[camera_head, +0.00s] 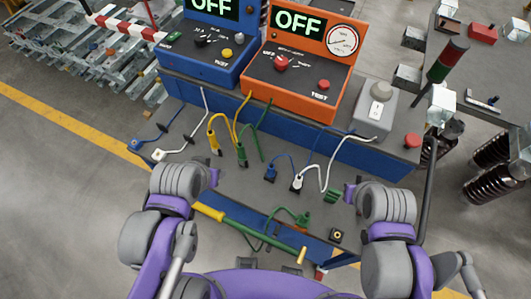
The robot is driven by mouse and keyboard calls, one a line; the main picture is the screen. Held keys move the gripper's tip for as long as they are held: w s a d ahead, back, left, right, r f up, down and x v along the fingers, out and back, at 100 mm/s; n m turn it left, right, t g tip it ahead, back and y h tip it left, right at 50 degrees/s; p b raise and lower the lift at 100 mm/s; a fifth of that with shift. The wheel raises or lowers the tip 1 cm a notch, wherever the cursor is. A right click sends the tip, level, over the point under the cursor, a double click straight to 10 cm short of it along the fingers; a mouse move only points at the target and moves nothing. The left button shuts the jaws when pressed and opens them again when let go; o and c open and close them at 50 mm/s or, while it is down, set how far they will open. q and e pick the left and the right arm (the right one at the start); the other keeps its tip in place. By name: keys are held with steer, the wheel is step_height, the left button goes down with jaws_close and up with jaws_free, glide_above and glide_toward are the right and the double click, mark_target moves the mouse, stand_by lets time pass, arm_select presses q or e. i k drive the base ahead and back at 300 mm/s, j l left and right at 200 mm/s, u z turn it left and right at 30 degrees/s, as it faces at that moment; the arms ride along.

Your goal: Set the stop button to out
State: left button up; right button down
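A red mushroom-shaped button (412,141) stands at the right end of the blue-edged workbench (310,215), beside a grey switch box (376,110). It is too small to tell whether it is pressed in or out. The orange console (303,75) also has a red knob (281,63) and a red button (324,84) by the word TEST. My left gripper (213,178) is over the bench's front left part, near the cables. My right gripper (349,193) is over the front right part, left of and nearer than the mushroom button. My wrists mostly hide both grippers' fingers.
A blue console (207,50) stands left of the orange one; both displays read OFF. Several coloured cables with plugs lie across the bench. A green and yellow rod (245,230) lies at the front. A red-green signal post (446,62) rises near the mushroom button.

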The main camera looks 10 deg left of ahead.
mark_target(413, 140)
steer(key=z, duration=1.35)
steer(key=u, duration=1.6)
steer(key=z, duration=1.6)
